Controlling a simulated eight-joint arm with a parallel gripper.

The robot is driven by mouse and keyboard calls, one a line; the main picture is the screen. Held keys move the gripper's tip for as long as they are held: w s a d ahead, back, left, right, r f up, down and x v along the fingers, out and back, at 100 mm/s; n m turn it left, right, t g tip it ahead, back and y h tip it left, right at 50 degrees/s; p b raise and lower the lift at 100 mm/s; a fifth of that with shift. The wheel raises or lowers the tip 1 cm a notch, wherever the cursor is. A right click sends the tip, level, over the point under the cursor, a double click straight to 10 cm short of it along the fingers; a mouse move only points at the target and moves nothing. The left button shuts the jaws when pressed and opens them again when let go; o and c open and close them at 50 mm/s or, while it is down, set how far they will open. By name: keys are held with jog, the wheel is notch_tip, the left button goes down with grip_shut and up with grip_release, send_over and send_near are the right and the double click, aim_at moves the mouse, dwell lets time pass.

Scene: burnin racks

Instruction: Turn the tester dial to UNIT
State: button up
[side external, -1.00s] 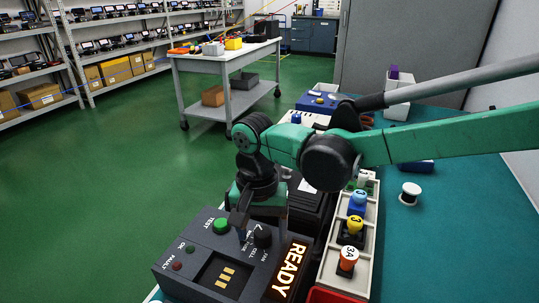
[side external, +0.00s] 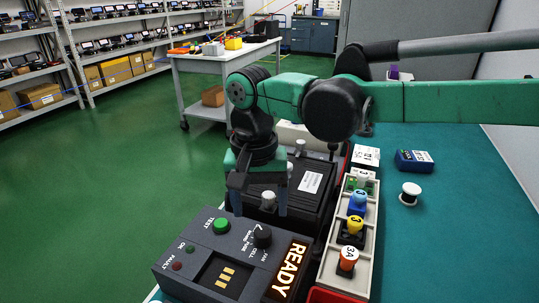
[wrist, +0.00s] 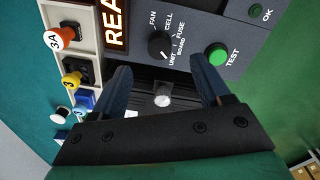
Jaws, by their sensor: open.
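The tester (side external: 200,262) is a dark grey box with a lit READY display (side external: 289,270) and a green TEST button (side external: 221,226). Its black dial (side external: 263,237) also shows in the wrist view (wrist: 160,45), ringed by the labels FAN, CELL, FUSE, BOARD and UNIT. I cannot tell for sure which label its pointer marks. My gripper (side external: 259,208) is open and empty, fingers pointing down, behind the dial and apart from it. In the wrist view its fingertips (wrist: 160,68) lie on the READY-display side and TEST-button side, just short of the dial.
A black case (side external: 312,205) with silver knobs (side external: 268,200) stands behind the tester, under my gripper. A pale tray (side external: 330,262) of coloured, numbered plugs lies to the right. A white spool (side external: 410,190) and a blue box (side external: 414,160) sit on the teal bench, which has clear room at right.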

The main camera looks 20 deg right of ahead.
aim_at(263, 232)
jog(key=n, duration=0.7)
jog(key=shift+s, duration=0.1)
jog(key=n, duration=0.3)
jog(key=shift+f+n+t, duration=0.15)
jog(key=shift+n+t, duration=0.15)
jog(key=shift+n, duration=0.2)
jog(key=shift+d+f, duration=0.15)
jog(key=shift+f, duration=2.5)
grip_shut()
